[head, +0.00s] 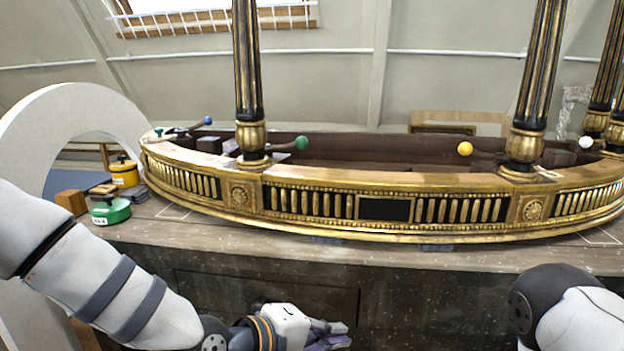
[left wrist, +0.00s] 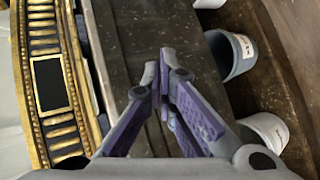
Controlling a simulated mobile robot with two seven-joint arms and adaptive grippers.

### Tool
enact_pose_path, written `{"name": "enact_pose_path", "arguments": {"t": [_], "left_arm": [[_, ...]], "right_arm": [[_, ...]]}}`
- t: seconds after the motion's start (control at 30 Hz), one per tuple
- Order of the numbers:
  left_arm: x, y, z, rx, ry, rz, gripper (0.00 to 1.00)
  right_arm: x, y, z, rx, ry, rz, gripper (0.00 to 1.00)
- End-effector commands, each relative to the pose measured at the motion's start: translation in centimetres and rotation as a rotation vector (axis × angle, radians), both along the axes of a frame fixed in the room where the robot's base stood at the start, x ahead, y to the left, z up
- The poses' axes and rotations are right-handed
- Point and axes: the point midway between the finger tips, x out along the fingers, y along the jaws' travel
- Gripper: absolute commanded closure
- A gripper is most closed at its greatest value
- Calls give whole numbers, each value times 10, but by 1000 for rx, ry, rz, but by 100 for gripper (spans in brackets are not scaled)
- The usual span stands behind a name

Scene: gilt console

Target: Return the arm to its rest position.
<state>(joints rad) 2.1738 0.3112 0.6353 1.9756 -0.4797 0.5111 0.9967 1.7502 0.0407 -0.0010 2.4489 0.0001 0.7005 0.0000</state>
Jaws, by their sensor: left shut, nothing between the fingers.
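My left gripper (head: 337,336) is low at the bottom edge of the head view, in front of the wooden table. In the left wrist view its purple-padded fingers (left wrist: 165,65) meet at the tips, shut and empty. My left arm comes in from the left. A part of my right arm shows at the lower right, but its gripper is out of view.
The gilt console (head: 385,208) stands on the table (head: 230,238), with balls on levers such as the green ball (head: 302,143). Green (head: 110,211) and yellow (head: 125,173) containers stand at left. A grey bucket (left wrist: 240,52) and white bucket (left wrist: 265,128) sit lower.

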Motion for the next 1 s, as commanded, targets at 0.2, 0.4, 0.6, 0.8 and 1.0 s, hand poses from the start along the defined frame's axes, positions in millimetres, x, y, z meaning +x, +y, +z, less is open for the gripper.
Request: {"name": "enact_pose_path", "arguments": {"t": [0.2, 0.4, 0.6, 0.8, 1.0], "left_arm": [[-138, 72, -156, 394, 189, -177, 100], [-285, 173, -223, 745, 366, -441, 100], [-370, 245, -225, 948, 475, -663, 100], [-383, 257, -222, 980, 491, -705, 100], [-383, 257, -222, 980, 491, -705, 100]], "right_arm": [[0, 1, 0, 1, 1, 1, 0], [0, 1, 0, 1, 1, 1, 0], [0, 1, 1, 1, 0, 1, 0], [0, 1, 1, 1, 1, 1, 0], [0, 1, 1, 1, 1, 1, 0]]}}
